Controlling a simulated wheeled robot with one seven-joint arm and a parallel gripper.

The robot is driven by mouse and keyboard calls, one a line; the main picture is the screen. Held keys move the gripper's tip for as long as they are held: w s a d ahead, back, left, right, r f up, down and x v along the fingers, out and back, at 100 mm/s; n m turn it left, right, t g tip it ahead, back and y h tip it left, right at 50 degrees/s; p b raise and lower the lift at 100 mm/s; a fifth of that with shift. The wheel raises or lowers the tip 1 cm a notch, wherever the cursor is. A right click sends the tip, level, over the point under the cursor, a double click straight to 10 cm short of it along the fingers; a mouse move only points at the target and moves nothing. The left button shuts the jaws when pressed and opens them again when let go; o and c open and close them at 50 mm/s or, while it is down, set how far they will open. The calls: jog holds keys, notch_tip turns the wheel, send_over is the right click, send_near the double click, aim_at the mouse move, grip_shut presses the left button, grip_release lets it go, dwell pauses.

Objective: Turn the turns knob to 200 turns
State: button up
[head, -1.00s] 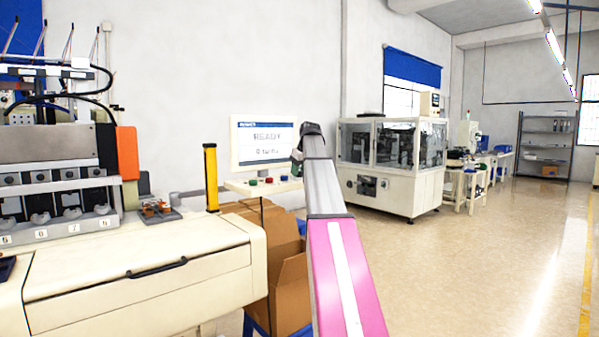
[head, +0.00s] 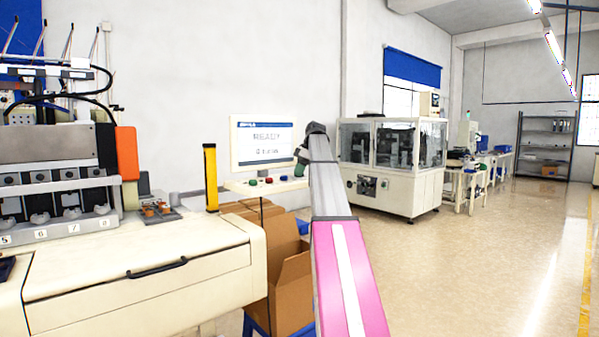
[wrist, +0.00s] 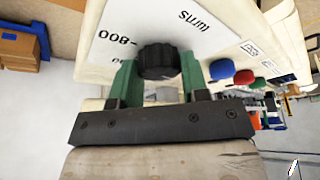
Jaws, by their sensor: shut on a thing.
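The black ribbed turns knob (wrist: 158,60) sits on a white panel (wrist: 205,35), seen upside down in the wrist view, with "turns" and "800" printed on it. The green fingers of my gripper (wrist: 158,76) stand on both sides of the knob and are shut on it. The knob's pointer cannot be made out. In the head view the display screen (head: 263,142) above the panel shows blurred text, seemingly "READY" and a turns count that I cannot read surely. My arm hides the knob there.
Blue (wrist: 221,69), red (wrist: 244,77) and green (wrist: 258,83) buttons lie beside the knob. A cream machine (head: 140,265) stands at the left, with cardboard boxes (head: 290,280) below the panel. The floor at the right is open.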

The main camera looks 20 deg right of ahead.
jog(key=shift+n, duration=0.6)
jog(key=o, duration=0.9)
jog(key=shift+w+r, duration=0.1)
